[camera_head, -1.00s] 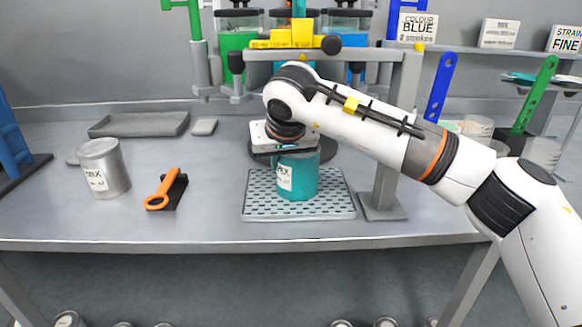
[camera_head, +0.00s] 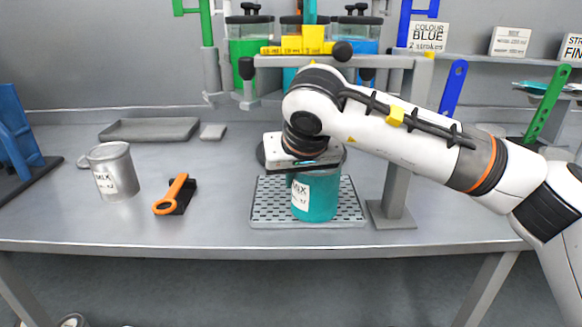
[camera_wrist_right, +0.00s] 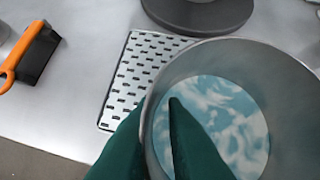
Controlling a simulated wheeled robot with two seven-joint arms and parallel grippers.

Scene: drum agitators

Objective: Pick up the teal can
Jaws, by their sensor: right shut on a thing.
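In the right wrist view the can's open grey mouth (camera_wrist_right: 285,105) shows, with pale teal and white contents. My right gripper's dark green fingers (camera_wrist_right: 152,135) straddle the rim there, one outside and one inside. I cannot tell how much gap lies under the can. My left gripper is not in view.
A grey post (camera_head: 394,160) of the stand rises right of the can. A silver can (camera_head: 113,172) and an orange-handled tool (camera_head: 174,195) lie left of the tray. A flat grey tray (camera_head: 150,130) is behind them. The table's front centre is clear.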

